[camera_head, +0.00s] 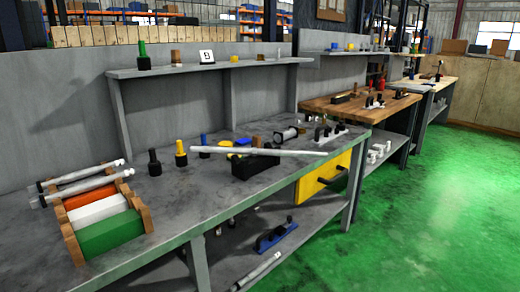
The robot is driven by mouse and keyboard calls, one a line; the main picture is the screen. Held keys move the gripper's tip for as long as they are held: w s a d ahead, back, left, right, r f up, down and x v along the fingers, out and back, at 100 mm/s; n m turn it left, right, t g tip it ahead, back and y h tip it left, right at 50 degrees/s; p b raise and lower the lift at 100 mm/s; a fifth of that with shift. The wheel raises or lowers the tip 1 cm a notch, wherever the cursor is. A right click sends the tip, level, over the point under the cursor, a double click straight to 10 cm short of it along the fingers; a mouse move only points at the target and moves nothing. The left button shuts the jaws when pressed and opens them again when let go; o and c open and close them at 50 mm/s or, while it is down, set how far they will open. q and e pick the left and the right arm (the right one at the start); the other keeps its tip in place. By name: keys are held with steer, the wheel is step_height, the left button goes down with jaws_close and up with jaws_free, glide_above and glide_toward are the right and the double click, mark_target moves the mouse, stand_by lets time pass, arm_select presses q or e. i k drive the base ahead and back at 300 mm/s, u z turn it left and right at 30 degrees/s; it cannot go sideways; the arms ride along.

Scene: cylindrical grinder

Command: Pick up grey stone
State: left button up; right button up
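A wooden rack (143,204) stands on the grey workbench (190,214) at the left. It holds a green block (110,234), a white block (98,212) and an orange-red block (90,195), side by side. Two pale metal shafts (84,187) lie across the far end of the rack. They hide part of what is there, and I cannot clearly make out a grey stone. Neither of my grippers is in view.
A long pale shaft (258,151) lies over a black block (254,166) mid-bench. A shelf (232,63) runs above. Bare bench lies right of the rack; green floor (430,215) is open.

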mark_target(256, 140)
steer(key=z, duration=0.65)
steer(key=i, duration=0.65)
steer(key=z, duration=0.45)
steer(key=i, duration=0.85)
steer(key=u, duration=0.5)
